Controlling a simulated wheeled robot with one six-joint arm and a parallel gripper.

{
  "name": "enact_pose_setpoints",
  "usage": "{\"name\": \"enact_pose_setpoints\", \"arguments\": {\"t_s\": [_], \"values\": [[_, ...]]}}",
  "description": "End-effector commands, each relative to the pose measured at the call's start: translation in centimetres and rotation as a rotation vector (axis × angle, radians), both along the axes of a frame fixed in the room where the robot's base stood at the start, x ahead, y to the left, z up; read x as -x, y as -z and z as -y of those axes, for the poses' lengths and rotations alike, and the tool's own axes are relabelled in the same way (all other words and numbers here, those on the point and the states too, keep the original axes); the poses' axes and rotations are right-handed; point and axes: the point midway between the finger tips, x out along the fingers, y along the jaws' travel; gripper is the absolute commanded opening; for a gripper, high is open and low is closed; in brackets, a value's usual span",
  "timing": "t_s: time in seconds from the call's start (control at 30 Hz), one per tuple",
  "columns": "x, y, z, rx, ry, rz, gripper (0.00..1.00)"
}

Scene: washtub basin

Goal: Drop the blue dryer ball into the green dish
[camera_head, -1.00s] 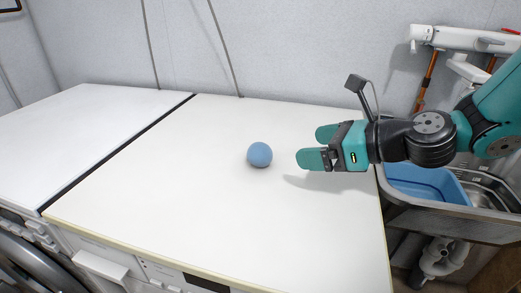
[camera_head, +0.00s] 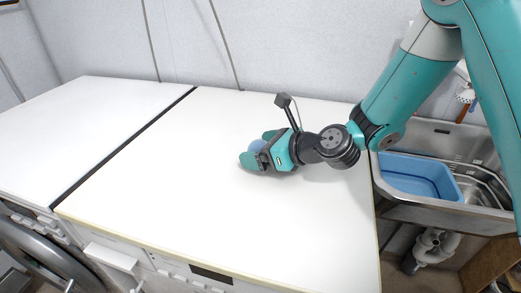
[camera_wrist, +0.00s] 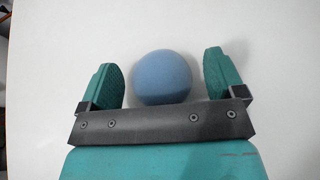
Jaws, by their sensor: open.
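The blue dryer ball (camera_head: 257,145) rests on the white top of the machine, mostly hidden by my gripper in the head view. In the wrist view the ball (camera_wrist: 162,77) sits between the two teal fingers, with a visible gap on each side. My gripper (camera_head: 258,148) is open around the ball and low over the white top; it also shows in the wrist view (camera_wrist: 168,77). No green dish shows in these frames.
A blue basin (camera_head: 420,178) sits in the steel sink (camera_head: 440,137) at the right. The white worktop (camera_head: 190,200) is otherwise clear. A dark seam (camera_head: 125,147) divides it from the machine top at the left.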

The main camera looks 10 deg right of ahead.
Motion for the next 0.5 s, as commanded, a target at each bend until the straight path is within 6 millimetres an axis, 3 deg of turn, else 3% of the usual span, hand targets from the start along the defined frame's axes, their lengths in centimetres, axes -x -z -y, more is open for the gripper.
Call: {"name": "enact_pose_setpoints", "arguments": {"t_s": [0.33,0.5], "values": [[-0.69,0.44,-0.87,0.0,0.0,0.0,0.89],[-0.69,0.43,-0.85,-0.001,0.0,-0.001,0.52]]}}
